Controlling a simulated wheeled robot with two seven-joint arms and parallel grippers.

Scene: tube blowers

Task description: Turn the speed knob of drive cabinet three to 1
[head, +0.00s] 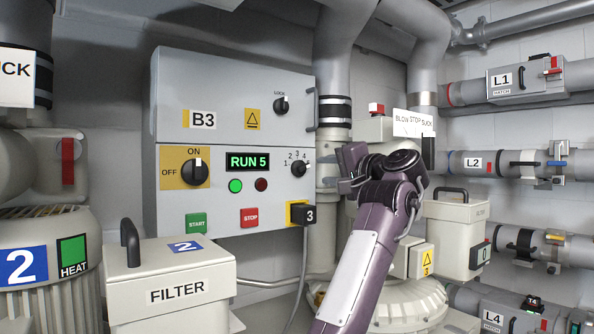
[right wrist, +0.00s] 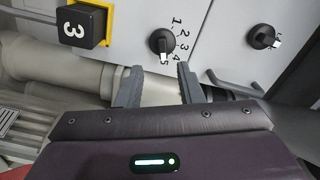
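The drive cabinet marked B3 (head: 235,85) stands in the middle of the head view, its display reading RUN 5. Its black speed knob (head: 299,169) is at the lower right of the panel, by a numbered dial. The same knob shows in the right wrist view (right wrist: 161,41), its pale pointer by the 5. My right gripper (head: 342,170) is just right of the cabinet. In the right wrist view its two fingers (right wrist: 160,69) are apart with nothing between them, and the knob lies beyond their tips, apart from them. My left gripper is not in view.
A LOCK knob (head: 281,104) is above the speed knob. A black plug marked 3 (head: 306,214) sits below it, with a hanging cable. The ON/OFF switch (head: 194,173) is to the left. A FILTER box (head: 170,285) stands in front. Pipes rise just right of the cabinet.

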